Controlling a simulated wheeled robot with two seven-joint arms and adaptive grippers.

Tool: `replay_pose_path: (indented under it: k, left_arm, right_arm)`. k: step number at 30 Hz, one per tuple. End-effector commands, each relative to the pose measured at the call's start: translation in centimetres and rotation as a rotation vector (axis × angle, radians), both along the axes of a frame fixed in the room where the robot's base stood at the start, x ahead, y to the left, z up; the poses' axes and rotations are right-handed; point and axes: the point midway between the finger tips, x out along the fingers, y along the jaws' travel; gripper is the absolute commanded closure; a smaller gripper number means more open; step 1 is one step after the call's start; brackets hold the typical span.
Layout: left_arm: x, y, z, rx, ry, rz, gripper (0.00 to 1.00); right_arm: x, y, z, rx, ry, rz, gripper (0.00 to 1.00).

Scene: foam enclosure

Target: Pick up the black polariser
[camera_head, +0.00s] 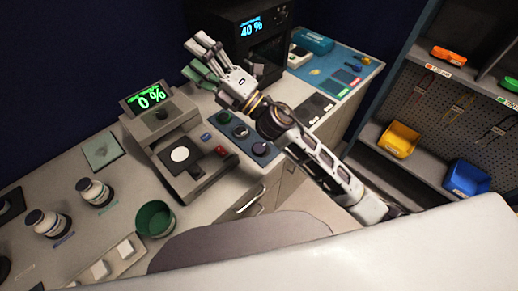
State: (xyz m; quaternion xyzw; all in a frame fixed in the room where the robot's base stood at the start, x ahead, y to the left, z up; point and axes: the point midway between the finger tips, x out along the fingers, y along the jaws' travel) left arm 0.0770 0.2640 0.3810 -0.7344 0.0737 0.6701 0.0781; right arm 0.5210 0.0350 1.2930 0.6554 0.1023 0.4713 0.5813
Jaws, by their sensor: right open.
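My right gripper (199,58) is raised over the back of the bench, fingers apart and pointing up and left, with nothing seen between them. My right arm comes in from the lower right. I cannot tell for certain which thing is the black polariser. A dark round piece (260,149) sits at the near end of a blue strip tray (232,142), below and apart from the gripper, with other round pieces behind it. Flat dark squares (314,108) lie farther right on the bench. My left gripper is out of view.
A device reading 0 % (150,98) stands left of the tray, and a black box reading 40 % (251,28) stands behind the gripper. Shelves with a yellow bin (398,140) and blue bin (466,178) stand right.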

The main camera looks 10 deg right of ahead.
Motion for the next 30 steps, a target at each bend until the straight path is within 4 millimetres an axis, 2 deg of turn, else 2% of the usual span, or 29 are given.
replay_pose_path:
  k: [3,8,15,23,30]
  left_arm:
    - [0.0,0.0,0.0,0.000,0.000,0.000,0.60]
    - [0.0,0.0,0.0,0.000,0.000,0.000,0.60]
    - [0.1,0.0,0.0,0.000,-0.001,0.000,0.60]
    - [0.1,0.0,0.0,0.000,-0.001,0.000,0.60]
    - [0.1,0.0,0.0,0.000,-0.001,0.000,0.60]
  right_arm:
    - [-1.9,2.5,0.5,-0.108,-0.133,0.075,0.26]
    - [-4.5,5.3,-0.1,-0.257,-0.298,0.175,0.26]
    - [-7.8,8.3,-3.0,-0.497,-0.528,0.325,0.26]
    - [-10.0,9.2,-8.0,-0.780,-0.745,0.490,0.26]
    - [-10.2,7.7,-13.3,-1.062,-0.903,0.644,0.26]
